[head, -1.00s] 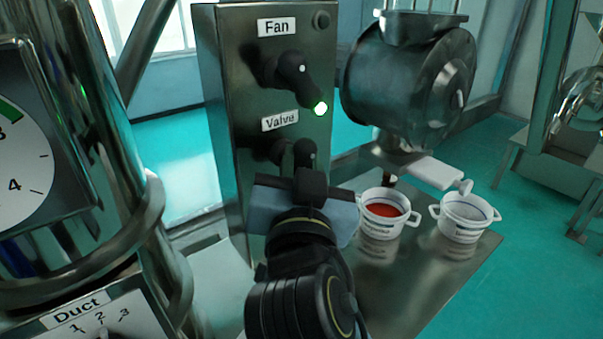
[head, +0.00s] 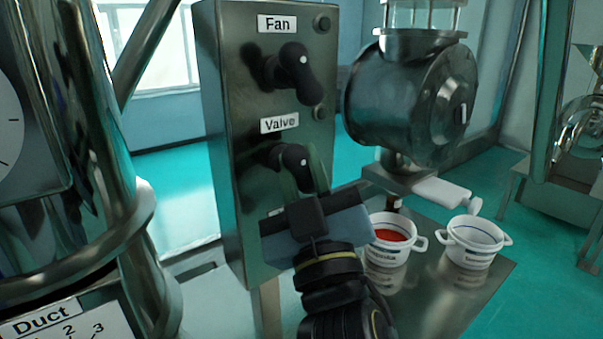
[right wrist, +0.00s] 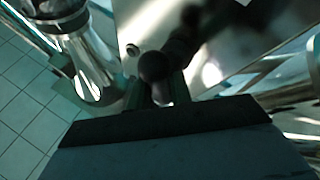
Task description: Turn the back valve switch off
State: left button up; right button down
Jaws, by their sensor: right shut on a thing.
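The valve switch (head: 294,158) is a black rotary knob under the "Valve" label (head: 279,123) on the front of a metal control box (head: 228,150). Its handle points down and a little right. The round lamp (head: 319,113) beside the label is dark. My right gripper (head: 306,178) comes up from below, with its fingers on either side of the handle, shut on it. The right wrist view also shows the black knob (right wrist: 153,66) at the fingers; the grip itself is dark there. My left gripper is not in view.
The fan switch (head: 296,68) sits just above, its lamp (head: 322,24) dark. A metal drum machine (head: 410,95) stands at the right, over two white pots, one with red contents (head: 388,253), one pale (head: 474,246). A large metal vessel stands at the left.

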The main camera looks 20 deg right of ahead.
jog(key=shift+n+y, duration=0.4)
jog(key=shift+n, duration=0.2)
jog(key=c, duration=1.3)
grip_release()
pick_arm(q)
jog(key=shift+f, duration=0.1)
